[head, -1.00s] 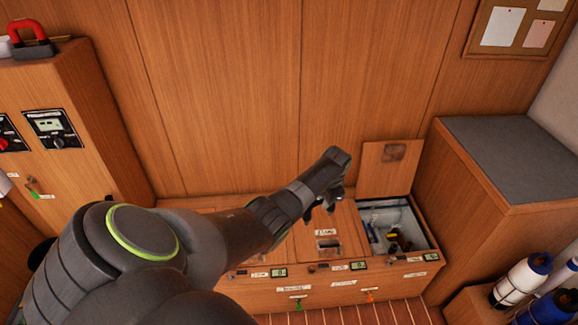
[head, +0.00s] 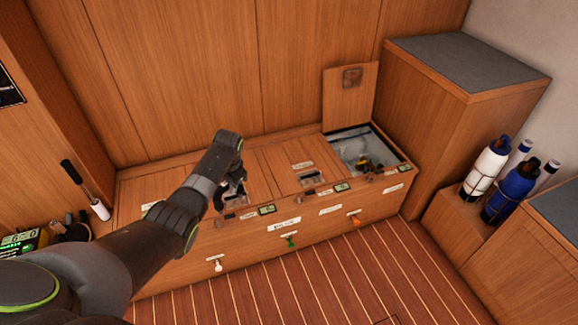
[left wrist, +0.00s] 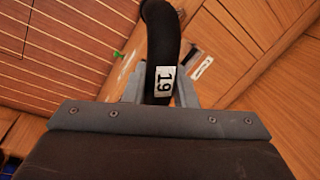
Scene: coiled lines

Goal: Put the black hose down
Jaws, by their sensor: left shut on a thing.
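The black hose (left wrist: 162,45) shows in the left wrist view as a thick black length with a white label reading 19. It passes between the jaws of my left gripper (left wrist: 160,95), which is shut on it. In the head view my left gripper (head: 232,192) hangs in front of or over a closed lid of the wooden bench locker (head: 330,215); its height above the lid is hard to judge. The hose is hard to tell from the dark gripper there. My right gripper is not in view.
The bench's right compartment (head: 355,145) stands open with its lid (head: 348,95) up and small items inside. A tall cabinet (head: 440,100) stands to its right. White and blue bottles (head: 508,190) stand further right. The striped floor (head: 320,265) in front is clear.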

